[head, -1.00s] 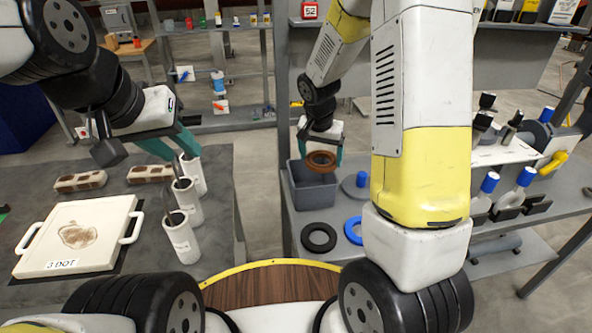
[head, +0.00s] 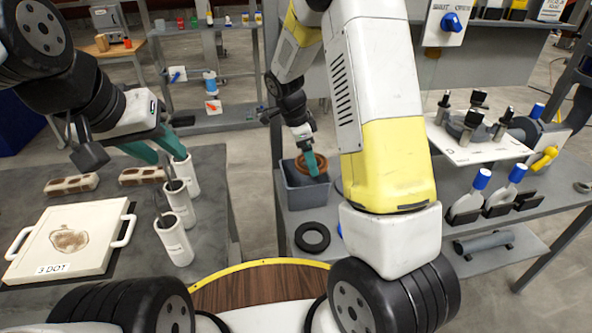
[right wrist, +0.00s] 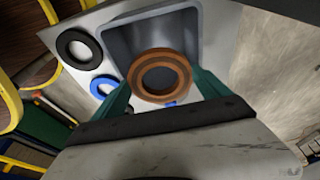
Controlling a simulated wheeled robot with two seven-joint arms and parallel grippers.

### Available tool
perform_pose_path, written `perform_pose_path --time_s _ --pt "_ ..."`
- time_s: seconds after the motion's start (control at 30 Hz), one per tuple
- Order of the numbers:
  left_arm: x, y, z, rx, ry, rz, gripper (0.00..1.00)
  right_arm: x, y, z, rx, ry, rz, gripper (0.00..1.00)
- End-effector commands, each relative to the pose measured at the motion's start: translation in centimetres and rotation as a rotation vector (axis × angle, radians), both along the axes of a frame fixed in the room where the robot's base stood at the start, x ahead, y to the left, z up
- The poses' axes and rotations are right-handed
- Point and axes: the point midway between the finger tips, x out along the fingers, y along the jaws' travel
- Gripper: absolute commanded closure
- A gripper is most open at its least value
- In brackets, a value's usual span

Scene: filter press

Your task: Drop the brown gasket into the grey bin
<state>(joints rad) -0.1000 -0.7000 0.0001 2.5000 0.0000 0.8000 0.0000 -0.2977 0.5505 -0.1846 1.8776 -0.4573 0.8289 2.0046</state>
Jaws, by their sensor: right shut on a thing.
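The brown gasket (head: 301,165) is a ring held by my right gripper (head: 313,164) at the mouth of the grey bin (head: 307,198). In the right wrist view the gasket (right wrist: 160,54) sits between the two green fingers (right wrist: 163,92), with the inside of the bin (right wrist: 185,27) behind it. It looks to be over the opening; its exact height above the rim is hard to tell. My left gripper (head: 160,150) is open, with its fingers apart near the white cylinders on the left table.
A black ring (head: 312,237) lies in front of the bin. A blue ring (right wrist: 103,87) lies beside it, mostly hidden by my right arm in the head view. White bottles with blue caps (head: 465,205) stand on the right bench. A white board (head: 62,240) lies on the left table.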

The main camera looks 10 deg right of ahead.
Motion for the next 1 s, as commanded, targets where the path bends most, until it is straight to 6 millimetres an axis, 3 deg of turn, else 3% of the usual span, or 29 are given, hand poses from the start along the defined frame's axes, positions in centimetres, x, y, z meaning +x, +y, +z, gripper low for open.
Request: perform_pose_path --time_s 0.2,0.5,0.53,0.57,0.83,1.0 --pt "0.0 0.0 0.0 0.0 0.0 0.0 0.64 0.0 0.0 -1.4 -0.001 0.0 0.001 0.56" --pt "0.0 0.0 0.0 0.0 0.0 0.0 0.64 0.0 0.0 -1.6 0.0 -0.001 0.001 0.56" --pt "0.0 0.0 0.0 0.0 0.0 0.0 0.64 0.0 0.0 -1.6 0.0 -0.001 0.001 0.08" --pt "0.0 0.0 0.0 0.0 0.0 0.0 0.64 0.0 0.0 -1.6 0.0 -0.001 0.001 0.02" --pt "0.0 0.0 0.0 0.0 0.0 0.0 0.64 0.0 0.0 -1.4 0.0 -0.002 0.001 0.0" --pt "0.0 0.0 0.0 0.0 0.0 0.0 0.64 0.1 0.6 0.4 0.001 -0.005 0.001 0.0"
